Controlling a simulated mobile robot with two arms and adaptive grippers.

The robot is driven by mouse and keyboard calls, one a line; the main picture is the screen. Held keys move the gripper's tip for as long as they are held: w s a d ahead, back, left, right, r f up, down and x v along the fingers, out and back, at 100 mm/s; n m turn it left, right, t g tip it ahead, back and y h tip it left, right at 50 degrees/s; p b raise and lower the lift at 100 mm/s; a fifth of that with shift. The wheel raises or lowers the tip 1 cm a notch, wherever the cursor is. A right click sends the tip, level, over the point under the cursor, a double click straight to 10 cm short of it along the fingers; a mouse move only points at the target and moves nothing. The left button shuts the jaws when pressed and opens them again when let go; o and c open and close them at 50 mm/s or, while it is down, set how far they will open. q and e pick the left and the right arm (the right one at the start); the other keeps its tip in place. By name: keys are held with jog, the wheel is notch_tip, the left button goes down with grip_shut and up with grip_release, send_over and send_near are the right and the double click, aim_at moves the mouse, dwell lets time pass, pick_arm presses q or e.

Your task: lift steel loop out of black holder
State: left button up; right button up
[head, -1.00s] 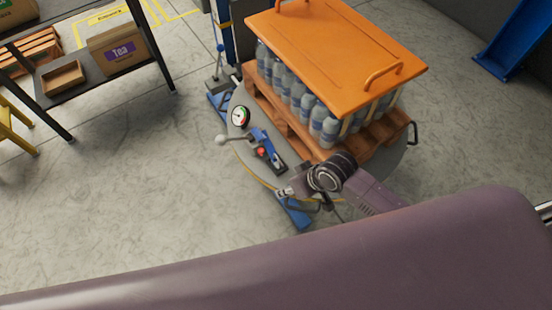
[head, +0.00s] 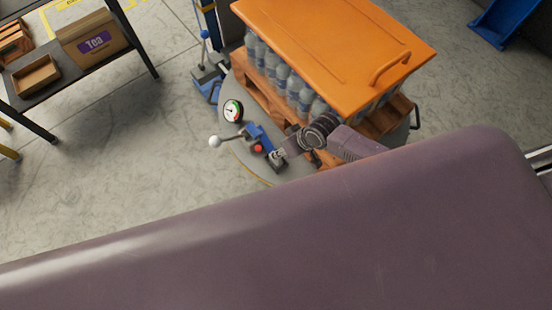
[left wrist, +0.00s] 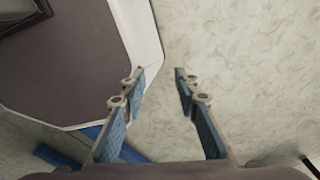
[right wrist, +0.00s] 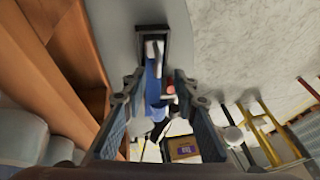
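In the right wrist view a black holder (right wrist: 140,38) stands at the top middle, with a pale steel piece (right wrist: 155,49), apparently the steel loop, inside its frame. A blue part (right wrist: 153,85) extends from it towards me. My right gripper (right wrist: 158,80) is open, its fingers either side of the blue part in this view; contact cannot be told. In the head view my right gripper (head: 281,154) is at the console's holder end and largely hides the loop. My left gripper (left wrist: 160,73) is open and empty, with pale floor behind it.
A round grey turntable (head: 235,150) carries a pallet (head: 262,92) of bottles under an orange cover (head: 335,40). A gauge (head: 232,110), red button (head: 258,148) and ball-ended lever (head: 215,141) stand close to my right gripper.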

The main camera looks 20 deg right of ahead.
jog(key=x, duration=0.2)
jog(key=shift+d+f, duration=0.1)
jog(key=shift+f, duration=0.3)
jog(key=shift+w+f, duration=0.1)
jog(key=shift+f, duration=0.35)
pick_arm(q)
jog(key=shift+w+f, duration=0.1)
jog(key=shift+w, duration=0.8)
pick_arm(e)
grip_shut()
